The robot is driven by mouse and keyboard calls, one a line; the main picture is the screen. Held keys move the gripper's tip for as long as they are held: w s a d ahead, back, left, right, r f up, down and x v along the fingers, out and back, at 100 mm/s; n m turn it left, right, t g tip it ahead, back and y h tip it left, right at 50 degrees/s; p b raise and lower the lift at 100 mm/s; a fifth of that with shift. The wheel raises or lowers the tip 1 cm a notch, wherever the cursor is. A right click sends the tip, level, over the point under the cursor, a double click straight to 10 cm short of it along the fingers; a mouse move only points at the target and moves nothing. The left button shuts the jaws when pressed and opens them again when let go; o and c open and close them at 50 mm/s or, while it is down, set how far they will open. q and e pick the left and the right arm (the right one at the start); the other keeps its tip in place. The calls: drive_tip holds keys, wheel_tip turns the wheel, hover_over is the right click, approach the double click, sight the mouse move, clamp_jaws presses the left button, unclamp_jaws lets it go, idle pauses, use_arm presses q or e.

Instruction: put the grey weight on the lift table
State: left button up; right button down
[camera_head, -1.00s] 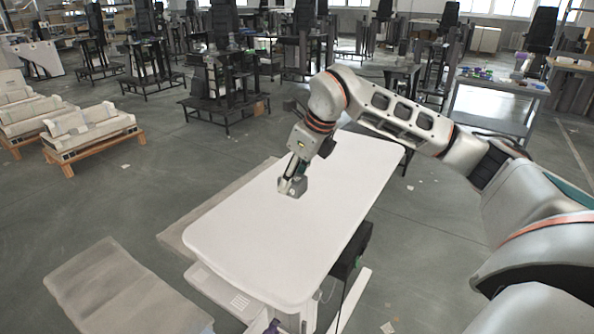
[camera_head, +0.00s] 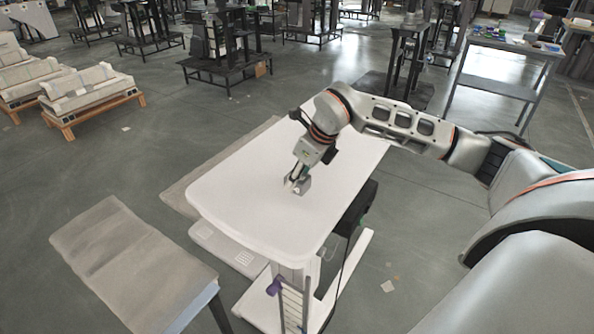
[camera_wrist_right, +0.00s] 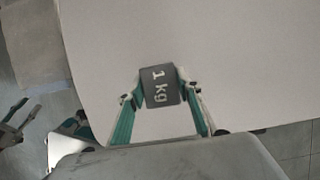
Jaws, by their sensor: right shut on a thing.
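The grey weight (camera_wrist_right: 160,88), marked "1 kg", sits between the fingers of my right gripper (camera_wrist_right: 161,93) in the right wrist view. The fingers press on its two sides. In the head view the weight (camera_head: 302,186) is small, at the tip of my right gripper (camera_head: 297,181), over the white top of the lift table (camera_head: 245,210). I cannot tell whether its underside touches the tabletop.
The tabletop around the weight is bare. A grey bench (camera_head: 125,260) stands at the lower left. A purple item (camera_head: 275,286) shows below the table's near end. A worktable (camera_head: 505,45) with small things stands at the far right.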

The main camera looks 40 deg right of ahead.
drive_tip(key=shift+w+f, duration=0.1)
drive_tip(key=shift+f, duration=0.85)
use_arm(q)
drive_tip(key=shift+s, duration=0.1)
drive_tip(key=shift+s, duration=0.1)
use_arm(e)
drive_tip(key=c, duration=1.4)
unclamp_jaws()
drive_tip(key=shift+f, duration=0.2)
use_arm(q)
drive_tip(key=shift+s+f, duration=0.2)
drive_tip(key=shift+f, duration=0.05)
